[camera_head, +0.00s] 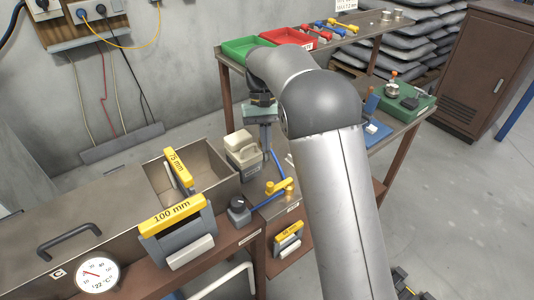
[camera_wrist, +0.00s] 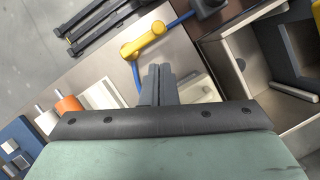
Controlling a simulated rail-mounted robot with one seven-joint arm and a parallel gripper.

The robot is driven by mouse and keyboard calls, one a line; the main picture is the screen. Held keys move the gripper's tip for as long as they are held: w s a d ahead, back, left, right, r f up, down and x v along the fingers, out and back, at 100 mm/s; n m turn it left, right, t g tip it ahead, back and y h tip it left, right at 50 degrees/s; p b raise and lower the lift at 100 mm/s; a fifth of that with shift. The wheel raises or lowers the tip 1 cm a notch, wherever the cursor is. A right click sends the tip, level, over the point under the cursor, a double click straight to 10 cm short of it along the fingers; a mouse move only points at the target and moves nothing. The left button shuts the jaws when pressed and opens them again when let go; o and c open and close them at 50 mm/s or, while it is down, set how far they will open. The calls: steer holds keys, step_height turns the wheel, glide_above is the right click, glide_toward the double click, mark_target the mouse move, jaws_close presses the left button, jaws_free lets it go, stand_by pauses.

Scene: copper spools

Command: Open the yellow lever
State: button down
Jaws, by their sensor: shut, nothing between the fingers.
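My gripper (camera_head: 266,152) points down above the bench, behind the lever in the head view. In the wrist view my gripper (camera_wrist: 158,72) has its two fingers together with nothing between them. A gap shows between fingertips and lever, so they look apart.
A blue hose (camera_head: 270,201) runs by the lever. A beige container (camera_head: 241,148) stands left of the gripper, and a dark grey knob box (camera_head: 239,209) left of the lever. Bench space around the lever is tight.

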steer(key=p, duration=0.1)
glide_toward(280, 183)
steer(key=s+a+f, duration=0.2)
steer(key=f, duration=0.1)
steer(key=s+a+f, duration=0.1)
steer(key=f, duration=0.1)
